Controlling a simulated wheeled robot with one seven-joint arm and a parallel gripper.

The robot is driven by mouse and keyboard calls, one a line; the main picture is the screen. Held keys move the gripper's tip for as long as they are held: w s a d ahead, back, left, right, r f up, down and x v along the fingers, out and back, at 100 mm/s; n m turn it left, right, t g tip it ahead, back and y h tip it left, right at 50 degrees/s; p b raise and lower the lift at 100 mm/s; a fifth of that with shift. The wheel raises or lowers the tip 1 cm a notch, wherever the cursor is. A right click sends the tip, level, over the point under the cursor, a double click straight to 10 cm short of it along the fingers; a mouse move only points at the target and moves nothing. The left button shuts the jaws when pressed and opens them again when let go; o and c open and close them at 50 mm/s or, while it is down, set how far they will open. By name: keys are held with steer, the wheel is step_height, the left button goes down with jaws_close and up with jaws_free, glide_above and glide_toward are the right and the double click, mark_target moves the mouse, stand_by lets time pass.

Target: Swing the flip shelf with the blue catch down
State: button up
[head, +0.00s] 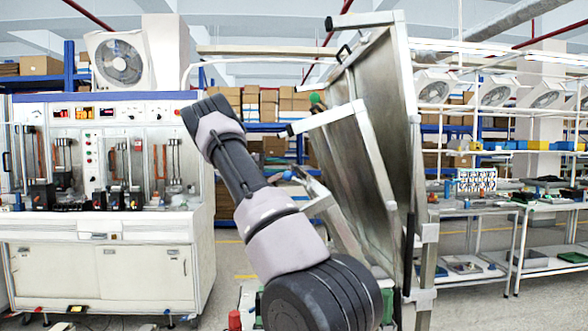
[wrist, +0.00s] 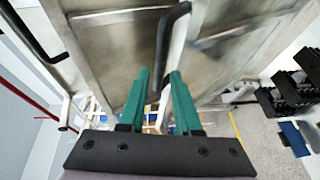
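Several metal flip shelves stand tilted up on a frame in the head view. The tall panel (head: 388,110) has a black handle at its top edge, and a lower panel (head: 345,170) leans in front of it. A small blue knob (head: 286,175), which looks like the blue catch, shows beside my arm near a lower shelf bar (head: 330,208). In the wrist view my gripper (wrist: 160,74) has its two green fingers apart. A black bar handle (wrist: 164,45) on a metal panel (wrist: 115,50) lies between and beyond the fingertips. Contact cannot be told. The head view hides my gripper.
A green knob (head: 315,99) sits near the upper frame. A test bench (head: 100,250) stands at the left and shelving (head: 480,205) at the right. Another black handle (wrist: 35,32) shows at the wrist view's upper left. Black bins (wrist: 285,98) are at its right.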

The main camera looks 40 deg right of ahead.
mark_target(294, 167)
steer(key=d, duration=0.4)
steer(key=s+d, duration=0.1)
steer(key=shift+d+f, duration=0.35)
steer(key=shift+d, duration=0.05)
jaws_close()
stand_by(1.0)
